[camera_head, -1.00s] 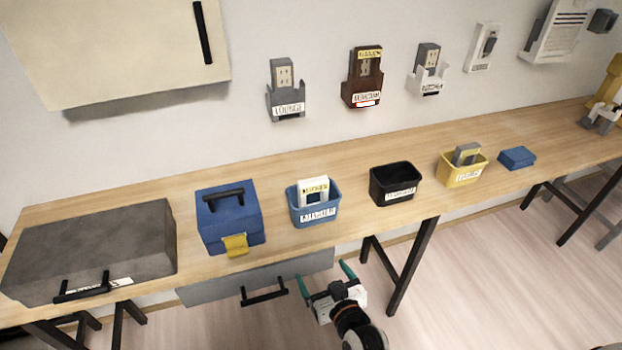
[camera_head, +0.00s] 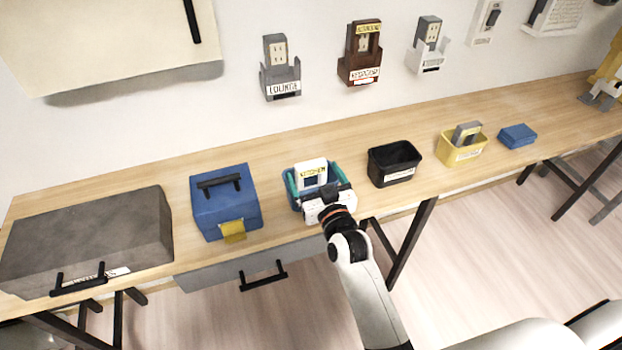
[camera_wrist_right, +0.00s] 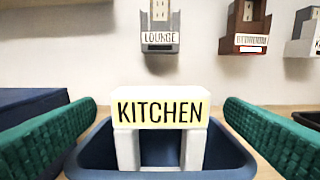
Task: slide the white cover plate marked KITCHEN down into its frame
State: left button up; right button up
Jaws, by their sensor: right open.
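The white cover plate (camera_head: 311,167), with its yellow KITCHEN label, stands upright in the blue bin (camera_head: 294,199). In the right wrist view the plate (camera_wrist_right: 160,110) is centred, with its open window below the label. My right gripper (camera_head: 315,177) is open over the bin. Its green fingers are on either side of the plate, with a gap on each side. On the wall, a white frame (camera_head: 428,60) holds a grey outlet; its label is too small to read. My left gripper is not in view.
A grey LOUNGE frame (camera_head: 281,82) and a brown BEDROOM frame (camera_head: 360,66) are also on the wall. On the bench, a blue toolbox (camera_head: 226,205) stands left of the bin. A black bin (camera_head: 394,163) and a yellow bin (camera_head: 461,150) stand to its right.

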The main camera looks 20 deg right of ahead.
aim_at(312, 171)
jog(key=w, duration=0.3)
jog(key=shift+w, duration=0.2)
jog(key=shift+s, duration=0.1)
jog(key=c, duration=1)
jog(key=shift+c, duration=0.4)
jog(key=shift+r, duration=0.15)
